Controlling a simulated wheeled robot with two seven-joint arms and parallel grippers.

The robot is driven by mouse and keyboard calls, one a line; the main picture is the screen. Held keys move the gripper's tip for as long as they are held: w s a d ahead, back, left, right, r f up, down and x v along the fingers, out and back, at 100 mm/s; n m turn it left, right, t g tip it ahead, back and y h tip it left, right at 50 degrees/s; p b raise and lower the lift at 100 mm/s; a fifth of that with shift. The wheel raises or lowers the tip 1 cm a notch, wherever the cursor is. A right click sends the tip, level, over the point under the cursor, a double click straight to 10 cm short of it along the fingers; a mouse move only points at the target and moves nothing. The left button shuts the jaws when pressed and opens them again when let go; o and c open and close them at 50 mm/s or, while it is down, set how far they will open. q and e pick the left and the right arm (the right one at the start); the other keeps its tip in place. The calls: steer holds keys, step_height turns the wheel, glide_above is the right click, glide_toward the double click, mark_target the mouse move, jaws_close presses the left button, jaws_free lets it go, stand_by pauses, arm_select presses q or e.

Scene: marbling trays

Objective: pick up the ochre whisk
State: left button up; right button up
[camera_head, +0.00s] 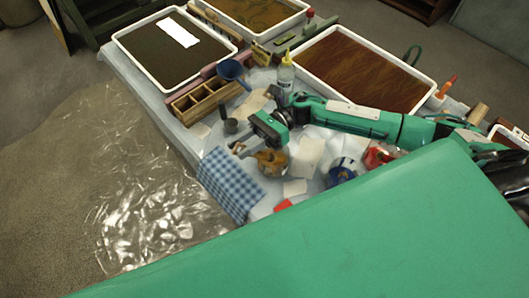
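My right gripper (241,149) reaches in from the right over the middle of the table, with its fingers pointing left. The fingers are small and dark here, so I cannot tell how far apart they are. An ochre-brown rounded thing (271,163) lies just below and right of the fingertips. It may be the ochre whisk, but its shape is not clear. I see nothing held between the fingers. My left gripper is not in view.
A blue checked cloth (231,182) hangs at the table's near edge. A wooden divided box (205,101), blue scoop (231,70) and yellow-tipped bottle (286,73) stand behind the gripper. A blue-and-white pot (341,170) is to the right. Clear plastic sheeting (150,190) covers the floor.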

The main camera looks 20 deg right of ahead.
jaws_close()
